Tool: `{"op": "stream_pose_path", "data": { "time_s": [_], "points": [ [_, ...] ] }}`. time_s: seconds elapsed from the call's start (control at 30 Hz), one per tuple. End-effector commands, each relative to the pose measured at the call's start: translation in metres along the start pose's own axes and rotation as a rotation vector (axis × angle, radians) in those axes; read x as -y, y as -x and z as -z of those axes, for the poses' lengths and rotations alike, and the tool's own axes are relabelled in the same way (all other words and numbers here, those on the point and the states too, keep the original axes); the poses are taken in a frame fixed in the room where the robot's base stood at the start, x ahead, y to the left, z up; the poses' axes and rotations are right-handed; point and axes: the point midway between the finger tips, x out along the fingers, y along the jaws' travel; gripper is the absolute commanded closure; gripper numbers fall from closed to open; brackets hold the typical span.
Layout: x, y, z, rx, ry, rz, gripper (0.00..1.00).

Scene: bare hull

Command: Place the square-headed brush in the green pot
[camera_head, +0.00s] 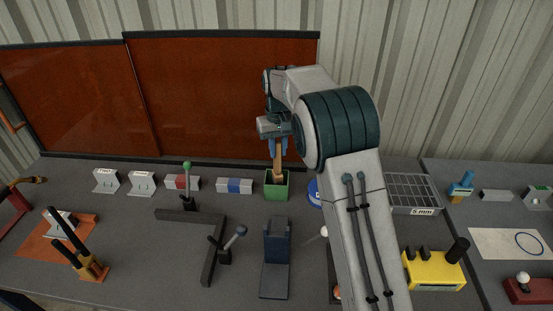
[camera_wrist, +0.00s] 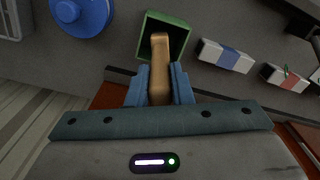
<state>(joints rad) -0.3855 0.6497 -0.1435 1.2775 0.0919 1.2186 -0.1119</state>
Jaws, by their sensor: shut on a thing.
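My gripper (camera_head: 278,147) is shut on the wooden brush (camera_head: 278,164), with a blue finger on each side, pointing down above the green pot (camera_head: 269,190). In the wrist view the brush (camera_wrist: 159,48) sticks out between the fingers of my gripper (camera_wrist: 159,84). Its tan end lies over the opening of the green pot (camera_wrist: 183,42). In the head view the brush's lower end meets the pot's opening; I cannot tell how far inside it is. A square head is not clearly visible.
Blocks with blue (camera_head: 235,186) and red (camera_head: 182,183) bands stand left of the pot. A round blue object (camera_head: 314,193) is close on its right, partly behind my arm. A dark blue stand (camera_head: 276,255) is in front. An orange-brown panel (camera_head: 225,95) rises behind.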

Motion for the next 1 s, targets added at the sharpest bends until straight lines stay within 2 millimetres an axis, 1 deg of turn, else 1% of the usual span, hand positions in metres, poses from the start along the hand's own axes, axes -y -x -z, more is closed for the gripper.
{"op": "stream_pose_path", "data": {
  "time_s": [0.13, 0.27, 0.63, 0.67, 0.7, 0.73, 1.0],
  "points": [
    [0.003, -0.021, -0.001, 0.005, 0.003, 0.001, 1.0],
    [0.004, -0.034, 0.0, 0.002, 0.005, 0.001, 1.0],
    [0.005, -0.04, 0.0, 0.001, 0.007, 0.001, 1.0],
    [0.005, -0.039, 0.0, 0.001, 0.007, 0.001, 0.75],
    [0.005, -0.039, 0.0, 0.001, 0.007, 0.001, 0.64],
    [0.005, -0.039, 0.0, 0.001, 0.007, 0.001, 0.59],
    [0.005, -0.038, 0.0, 0.001, 0.007, 0.001, 0.59]
  ]
}}
